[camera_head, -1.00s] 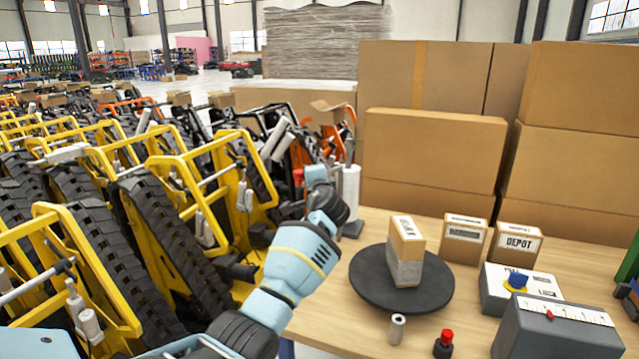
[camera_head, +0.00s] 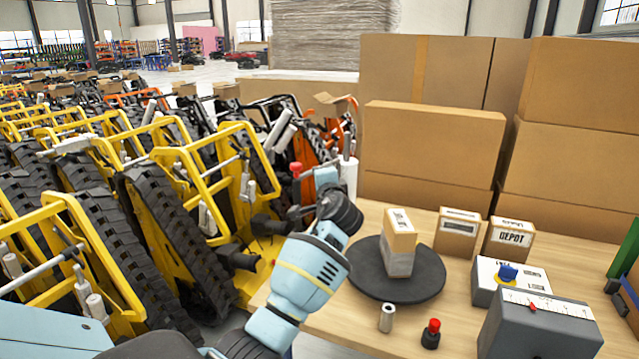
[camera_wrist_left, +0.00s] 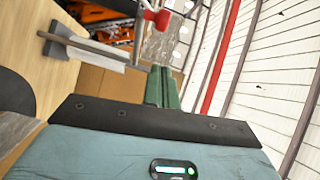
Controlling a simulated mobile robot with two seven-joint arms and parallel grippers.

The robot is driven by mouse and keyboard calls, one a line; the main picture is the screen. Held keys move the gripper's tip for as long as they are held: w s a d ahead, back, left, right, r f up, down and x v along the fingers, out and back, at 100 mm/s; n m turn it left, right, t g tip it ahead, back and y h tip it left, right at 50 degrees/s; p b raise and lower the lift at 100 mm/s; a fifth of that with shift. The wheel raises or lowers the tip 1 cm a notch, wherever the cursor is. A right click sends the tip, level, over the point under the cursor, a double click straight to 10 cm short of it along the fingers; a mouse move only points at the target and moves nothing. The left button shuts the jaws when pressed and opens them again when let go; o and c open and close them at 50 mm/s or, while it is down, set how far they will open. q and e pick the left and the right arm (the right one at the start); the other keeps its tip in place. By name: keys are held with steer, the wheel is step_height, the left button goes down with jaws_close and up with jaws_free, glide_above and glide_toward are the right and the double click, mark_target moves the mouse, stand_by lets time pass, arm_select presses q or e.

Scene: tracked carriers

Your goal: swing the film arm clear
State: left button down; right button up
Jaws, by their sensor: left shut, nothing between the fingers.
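The film arm shows as a red knob (camera_head: 296,169) on a dark upright, left of a white film roll (camera_head: 349,175) at the table's far left edge. In the left wrist view the red knob (camera_wrist_left: 160,18) sits at the end of a grey bar, with the white roll (camera_wrist_left: 95,62) below it. My left gripper (camera_wrist_left: 162,72) has its green fingers together and empty, just short of the knob and apart from it in that view. In the head view my wrist hides its fingers. A carton (camera_head: 399,245), its lower part film-wrapped, stands on the black turntable (camera_head: 370,285).
Yellow tracked carriers (camera_head: 190,225) crowd the left, close to my arm. Two small cartons (camera_head: 459,234), a control box with a blue knob (camera_head: 485,285) and a grey scale box (camera_head: 535,335) stand right of the turntable. Large boxes (camera_head: 430,150) wall the back.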

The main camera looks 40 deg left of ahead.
arm_select(q)
steer(key=shift+v, duration=1.9)
steer(key=shift+s+a, duration=0.15)
